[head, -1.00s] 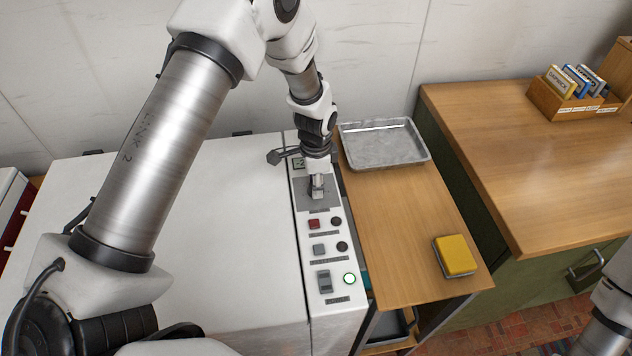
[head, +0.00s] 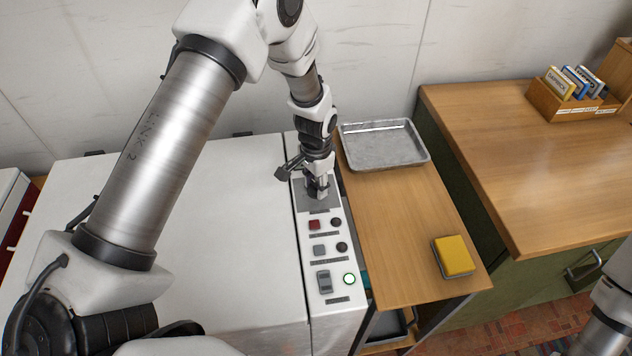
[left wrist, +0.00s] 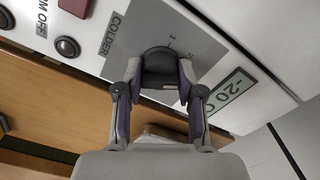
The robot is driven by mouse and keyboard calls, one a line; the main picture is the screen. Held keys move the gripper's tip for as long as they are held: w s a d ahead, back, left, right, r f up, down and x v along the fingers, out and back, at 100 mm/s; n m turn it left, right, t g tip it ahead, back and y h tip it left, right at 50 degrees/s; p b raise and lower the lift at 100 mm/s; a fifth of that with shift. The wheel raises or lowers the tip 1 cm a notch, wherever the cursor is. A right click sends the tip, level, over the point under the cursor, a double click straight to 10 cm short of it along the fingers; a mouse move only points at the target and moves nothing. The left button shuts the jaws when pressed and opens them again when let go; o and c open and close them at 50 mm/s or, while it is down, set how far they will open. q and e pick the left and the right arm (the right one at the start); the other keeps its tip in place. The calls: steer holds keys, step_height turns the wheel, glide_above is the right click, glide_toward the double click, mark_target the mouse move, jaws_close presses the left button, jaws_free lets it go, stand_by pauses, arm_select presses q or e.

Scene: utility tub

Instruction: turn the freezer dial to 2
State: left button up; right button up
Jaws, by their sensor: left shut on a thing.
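The freezer dial (left wrist: 160,66) is a dark round knob on a grey plate (left wrist: 195,30) of the freezer's control panel. In the left wrist view the plate shows the word COLDER and a mark 1; another mark is partly visible near the knob. My left gripper (left wrist: 155,88) is shut on the dial, one finger on each side. In the head view my left gripper (head: 318,192) points down at the panel (head: 333,225) and hides most of the dial. The dial's pointer cannot be made out. My right gripper is not in view.
A display (left wrist: 228,95) reads about -20. A wooden side table with a metal tray (head: 384,144) and yellow sponge (head: 455,254) stands right.

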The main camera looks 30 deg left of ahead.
mark_target(316, 183)
arm_select(q)
steer(key=shift+s+f+n, duration=0.1)
steer(key=shift+s+n, duration=0.05)
steer(key=shift+n, duration=0.8)
steer(key=shift+s+f+n, duration=0.1)
steer(key=shift+n, duration=0.85)
steer(key=o, duration=1.1)
steer(key=shift+o, duration=0.2)
steer(key=shift+w, duration=0.15)
steer(key=shift+r, duration=0.25)
step_height(316, 183, up, 12)
steer(key=shift+f, duration=0.2)
